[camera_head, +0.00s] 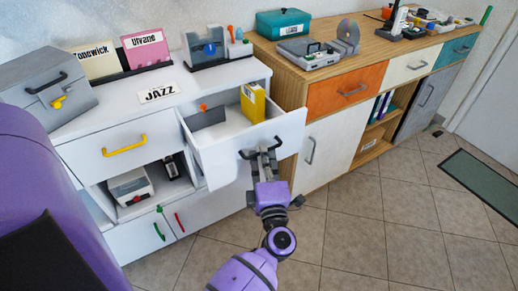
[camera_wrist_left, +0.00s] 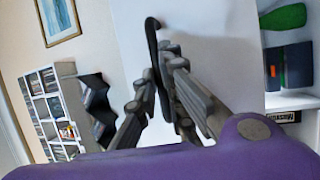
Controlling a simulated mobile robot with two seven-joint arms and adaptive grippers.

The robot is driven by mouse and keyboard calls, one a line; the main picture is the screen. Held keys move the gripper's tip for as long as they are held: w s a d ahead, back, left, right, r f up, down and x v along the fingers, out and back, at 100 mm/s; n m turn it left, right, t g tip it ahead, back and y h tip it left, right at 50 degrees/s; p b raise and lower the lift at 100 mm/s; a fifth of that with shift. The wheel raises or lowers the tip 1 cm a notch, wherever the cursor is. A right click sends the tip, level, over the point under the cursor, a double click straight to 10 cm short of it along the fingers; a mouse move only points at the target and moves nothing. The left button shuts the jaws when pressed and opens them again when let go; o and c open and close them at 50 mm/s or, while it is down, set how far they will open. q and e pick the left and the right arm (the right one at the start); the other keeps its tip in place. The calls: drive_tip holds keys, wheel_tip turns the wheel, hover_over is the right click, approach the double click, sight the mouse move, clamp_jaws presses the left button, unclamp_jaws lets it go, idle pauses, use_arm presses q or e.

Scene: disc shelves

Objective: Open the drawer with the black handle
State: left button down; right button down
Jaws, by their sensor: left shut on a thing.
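The white drawer (camera_head: 222,167) with the black handle (camera_head: 245,154) stands pulled well out of the white cabinet (camera_head: 82,160). Its inside shows a yellow case (camera_head: 253,102) standing at the right and a small orange item (camera_head: 203,107) near the back. My left gripper (camera_head: 262,154) is at the drawer front, shut on the black handle. In the left wrist view the fingers of my left gripper (camera_wrist_left: 158,88) close around the black handle (camera_wrist_left: 152,45) against the pale drawer front. My right gripper is in neither view.
A closed drawer with a yellow handle (camera_head: 124,146) is to the left. Below are an open shelf holding a device (camera_head: 131,186) and doors with green and red handles. A wooden cabinet (camera_head: 280,78) stands close on the right. Tiled floor (camera_head: 370,235) in front is clear.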

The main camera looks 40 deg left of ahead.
use_arm(q)
drive_tip(key=s+d, duration=0.2)
drive_tip(key=d, duration=0.3)
drive_tip(key=shift+s+d, duration=0.15)
drive_tip(key=shift+d, duration=0.25)
drive_tip(key=c, duration=1.9)
unclamp_jaws()
drive_tip(key=shift+o, duration=0.2)
drive_tip(key=v, duration=0.7)
drive_tip(key=shift+s+d, duration=0.2)
